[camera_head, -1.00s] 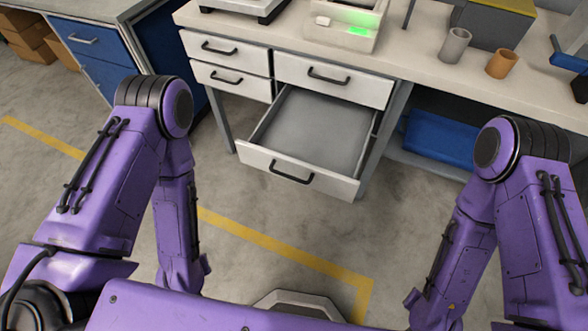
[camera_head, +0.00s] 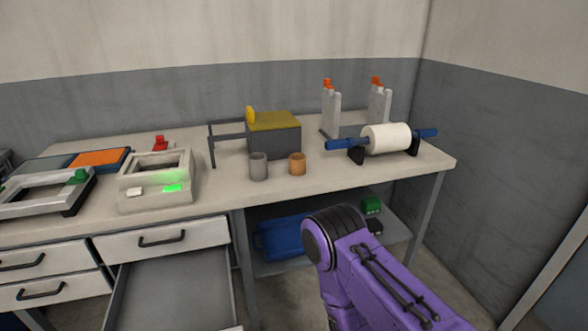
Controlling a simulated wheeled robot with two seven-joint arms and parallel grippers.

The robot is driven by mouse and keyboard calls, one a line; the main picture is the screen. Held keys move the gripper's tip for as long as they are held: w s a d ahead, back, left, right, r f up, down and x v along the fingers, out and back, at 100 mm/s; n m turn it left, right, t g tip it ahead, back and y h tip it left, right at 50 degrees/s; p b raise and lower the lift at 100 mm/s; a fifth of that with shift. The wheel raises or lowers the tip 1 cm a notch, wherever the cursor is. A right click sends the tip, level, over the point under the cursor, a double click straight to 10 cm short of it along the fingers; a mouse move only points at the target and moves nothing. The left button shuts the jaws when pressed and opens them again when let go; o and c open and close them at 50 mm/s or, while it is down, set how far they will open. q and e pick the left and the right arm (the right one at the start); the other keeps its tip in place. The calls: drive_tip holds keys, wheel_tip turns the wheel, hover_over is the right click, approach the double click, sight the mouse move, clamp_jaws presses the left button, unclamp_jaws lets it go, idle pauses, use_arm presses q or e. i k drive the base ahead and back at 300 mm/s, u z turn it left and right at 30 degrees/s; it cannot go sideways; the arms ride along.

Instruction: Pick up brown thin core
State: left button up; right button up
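The brown core (camera_head: 297,164) is a short, thin-walled, hollow cylinder standing upright on the workbench. It stands just right of a similar grey core (camera_head: 258,167), with a small gap between them. Both cores are near the front edge of the bench, in front of a dark grey box with a yellow top. My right arm shows only as a purple link in front of the bench, and its gripper is out of view. My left arm and gripper are out of view.
A white roll on a blue rod (camera_head: 386,139) rests on black stands at right. The grey box (camera_head: 274,134) is behind the cores. An open drawer (camera_head: 172,290) juts out below the bench at left. A blue bin (camera_head: 283,238) sits on the lower shelf. The bench surface (camera_head: 335,172) right of the brown core is clear.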

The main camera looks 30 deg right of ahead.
sight(298, 164)
drive_tip(key=z, duration=2.75)
drive_tip(key=k, duration=1.05)
drive_tip(key=u, duration=1.1)
drive_tip(key=i, duration=0.45)
drive_tip(key=u, duration=0.05)
